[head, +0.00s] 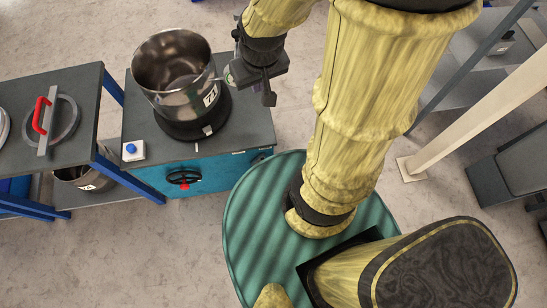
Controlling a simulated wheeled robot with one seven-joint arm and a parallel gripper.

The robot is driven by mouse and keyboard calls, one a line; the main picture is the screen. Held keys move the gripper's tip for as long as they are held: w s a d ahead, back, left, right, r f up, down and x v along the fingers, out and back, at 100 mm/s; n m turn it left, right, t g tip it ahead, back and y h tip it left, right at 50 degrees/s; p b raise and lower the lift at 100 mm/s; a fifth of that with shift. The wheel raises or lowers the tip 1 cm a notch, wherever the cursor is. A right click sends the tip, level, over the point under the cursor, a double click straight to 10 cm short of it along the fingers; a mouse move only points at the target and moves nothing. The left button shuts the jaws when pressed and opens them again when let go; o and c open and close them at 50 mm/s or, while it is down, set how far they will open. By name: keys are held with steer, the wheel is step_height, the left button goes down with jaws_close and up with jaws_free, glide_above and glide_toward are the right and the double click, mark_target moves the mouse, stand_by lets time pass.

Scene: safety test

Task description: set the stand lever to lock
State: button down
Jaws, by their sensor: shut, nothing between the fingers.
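A steel pot (173,78) with a white number label stands open on a round black stand (197,126). The stand is on the dark top of a teal cabinet (215,176). A small white mark shows on the stand's front rim. I cannot make out for certain which part is the stand lever, or its setting. A thin grey piece (218,78) sticks out at the pot's right side, by my gripper. My gripper (269,97) is shut and empty, just right of the pot. Its wrist hides part of the area behind it.
A white box with a blue button (132,150) sits at the cabinet top's left corner. A black handwheel with a red part (184,178) is on the front. A lid with a red handle (43,116) lies on the left table. Another pot (88,178) is below.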

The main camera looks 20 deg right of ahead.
steer(key=w+p+v, duration=0.2)
steer(key=p+v, duration=0.7)
steer(key=v, duration=0.1)
steer(key=w+r+p+v, duration=0.1)
steer(key=w+p+v, duration=0.1)
steer(key=p+v, duration=0.8)
steer(key=shift+w+r, duration=0.2)
steer(key=shift+w, duration=0.05)
steer(key=shift+w, duration=0.1)
